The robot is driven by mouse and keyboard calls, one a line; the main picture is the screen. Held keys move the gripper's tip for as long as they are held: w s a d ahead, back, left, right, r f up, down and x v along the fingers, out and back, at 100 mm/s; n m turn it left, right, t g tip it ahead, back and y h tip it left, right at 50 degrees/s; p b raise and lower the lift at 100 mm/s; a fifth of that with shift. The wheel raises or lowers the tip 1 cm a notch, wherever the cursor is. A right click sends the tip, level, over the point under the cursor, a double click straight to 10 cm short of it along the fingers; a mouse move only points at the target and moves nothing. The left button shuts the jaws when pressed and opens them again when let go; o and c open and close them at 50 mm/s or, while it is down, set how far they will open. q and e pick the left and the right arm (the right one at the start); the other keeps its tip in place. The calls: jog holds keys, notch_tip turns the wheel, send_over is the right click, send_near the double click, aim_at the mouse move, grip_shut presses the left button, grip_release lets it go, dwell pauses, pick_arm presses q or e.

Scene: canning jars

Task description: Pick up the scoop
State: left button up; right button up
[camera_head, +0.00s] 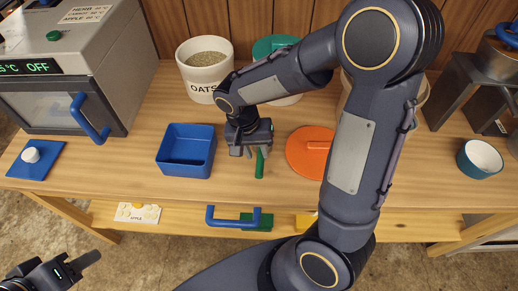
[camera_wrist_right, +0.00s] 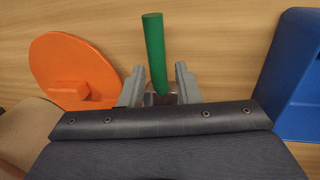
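The scoop shows as a green handle (camera_head: 260,163) lying on the wooden table between the blue tray and the orange lid. In the right wrist view the handle (camera_wrist_right: 154,50) points away from the gripper, and a small metallic part shows at its near end. The rest of the scoop is hidden. My right gripper (camera_head: 250,152) is low over the table at the handle. Its two fingers (camera_wrist_right: 158,86) are spread on either side of the handle's near end, with gaps visible. My left gripper (camera_head: 58,268) is at the lower left, away from the table; its fingers are only partly visible.
A blue tray (camera_head: 187,168) is left of the scoop and an orange lid (camera_head: 305,145) right of it. A white OATS jar (camera_head: 205,75) and a green lid (camera_head: 268,46) stand behind. A teal bowl (camera_head: 480,160) is far right. My right arm covers part of the table.

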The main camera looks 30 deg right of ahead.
aim_at(260, 159)
jog(key=f, duration=0.3)
jog(key=s+d+f, duration=0.1)
jog(key=shift+f, duration=0.4)
jog(key=c, duration=0.6)
grip_shut()
jog(key=shift+r, duration=0.1)
jog(key=shift+a+r, duration=0.1)
jog(key=shift+r, duration=0.45)
jog(key=s+r, duration=0.1)
jog(key=r, duration=0.1)
jog(key=s+a+r, duration=0.1)
jog(key=r, duration=0.1)
jog(key=s+a+r, duration=0.1)
jog(key=r, duration=0.2)
jog(key=shift+s+r, duration=0.1)
jog(key=shift+s, duration=0.25)
jog(key=s+a+r, duration=0.4)
jog(key=s, duration=0.4)
jog(key=shift+s+a+r, duration=0.3)
jog(key=shift+a, duration=0.05)
